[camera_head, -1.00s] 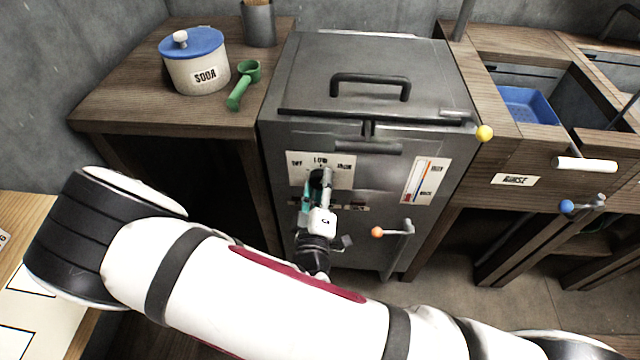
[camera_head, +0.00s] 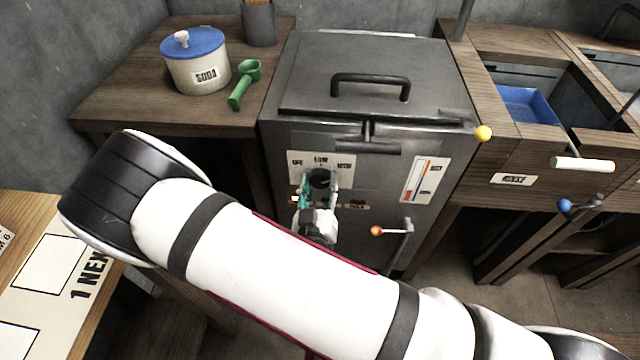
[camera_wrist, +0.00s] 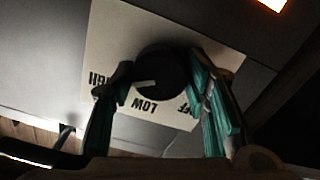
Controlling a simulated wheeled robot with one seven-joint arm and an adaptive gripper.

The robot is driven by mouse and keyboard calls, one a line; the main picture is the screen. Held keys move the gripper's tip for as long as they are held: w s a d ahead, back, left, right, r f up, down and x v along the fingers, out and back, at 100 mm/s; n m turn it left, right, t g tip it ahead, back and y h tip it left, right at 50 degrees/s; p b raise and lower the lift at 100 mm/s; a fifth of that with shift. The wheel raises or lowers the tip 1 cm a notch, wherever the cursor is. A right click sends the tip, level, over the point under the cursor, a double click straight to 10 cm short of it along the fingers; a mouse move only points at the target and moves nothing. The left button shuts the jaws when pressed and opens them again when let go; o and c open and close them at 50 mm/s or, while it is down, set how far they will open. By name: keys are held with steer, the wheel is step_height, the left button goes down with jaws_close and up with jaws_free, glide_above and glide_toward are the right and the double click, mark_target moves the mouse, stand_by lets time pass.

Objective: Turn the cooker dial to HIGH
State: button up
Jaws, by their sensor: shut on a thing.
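The cooker (camera_head: 378,78) is a dark grey metal box with a black lid handle. Its black round dial (camera_head: 320,180) sits on a white label plate (camera_head: 345,179) marked OFF, LOW and HIGH from left to right. My gripper (camera_head: 319,186) is at the dial, with its teal fingers around it. In the wrist view the plate appears upside down, and the dial (camera_wrist: 161,72) is between my two fingers, which close on its sides. Its white pointer mark points left and slightly down there, toward the HIGH side, away from LOW. The finger contact points are partly in shadow.
An orange-knobbed lever (camera_head: 392,230) is right of my gripper on the cooker front. A yellow-knobbed rod (camera_head: 483,133) sticks out at the upper right. A wooden table with a SODA jar (camera_head: 196,62) and green scoop (camera_head: 243,85) stands left. A blue basin (camera_head: 528,105) is right.

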mark_target(321, 144)
steer(key=shift+f, duration=0.1)
stand_by(0.4)
steer(key=o, duration=1.2)
steer(key=shift+c, duration=0.2)
step_height(321, 144, up, 10)
steer(key=shift+r, duration=0.1)
steer(key=shift+s, duration=0.1)
